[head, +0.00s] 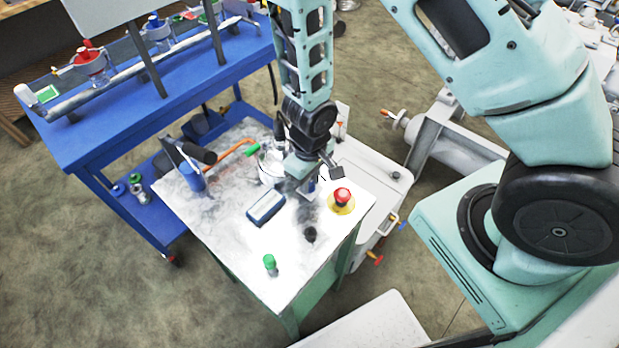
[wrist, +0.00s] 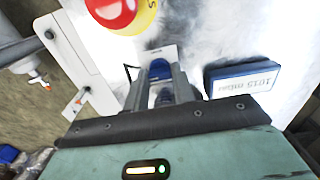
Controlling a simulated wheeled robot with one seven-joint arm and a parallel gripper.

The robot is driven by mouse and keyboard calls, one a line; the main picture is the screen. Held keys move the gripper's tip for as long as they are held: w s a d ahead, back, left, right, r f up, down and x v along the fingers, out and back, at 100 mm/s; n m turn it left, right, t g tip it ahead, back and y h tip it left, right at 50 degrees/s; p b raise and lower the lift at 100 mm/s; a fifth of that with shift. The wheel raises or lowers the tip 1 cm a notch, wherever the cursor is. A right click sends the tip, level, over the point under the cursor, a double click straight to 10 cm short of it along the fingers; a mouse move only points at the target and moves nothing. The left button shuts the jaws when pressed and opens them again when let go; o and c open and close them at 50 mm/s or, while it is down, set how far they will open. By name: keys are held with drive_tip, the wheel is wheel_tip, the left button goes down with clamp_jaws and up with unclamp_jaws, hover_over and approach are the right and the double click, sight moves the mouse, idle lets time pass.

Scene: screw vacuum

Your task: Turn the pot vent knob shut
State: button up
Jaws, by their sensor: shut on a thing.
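A blue knob (wrist: 160,69) shows between the two grey fingers of my gripper (wrist: 161,88) in the wrist view. The fingers are shut on it, one on each side. In the head view my gripper (head: 312,182) points down at the table, and only a little blue shows under it. A round, pale pot (head: 271,167) stands just left of my gripper, partly hidden by it. I cannot tell how far the knob is turned.
A red button (head: 342,195) on a yellow base is close on the right. A blue gauge (head: 266,207) reading about 1015 mbar lies in front. A green-topped piece (head: 269,262) and a black knob (head: 310,234) are nearer the front. A blue bench (head: 150,100) is behind.

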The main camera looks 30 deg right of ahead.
sight(310, 183)
drive_tip(key=shift+n, duration=2.8)
drive_tip(key=o, duration=1)
wheel_tip(310, 183, up, 17)
drive_tip(key=p, duration=0.7)
drive_tip(key=shift+r+p, duration=0.2)
drive_tip(key=shift+p, duration=0.2)
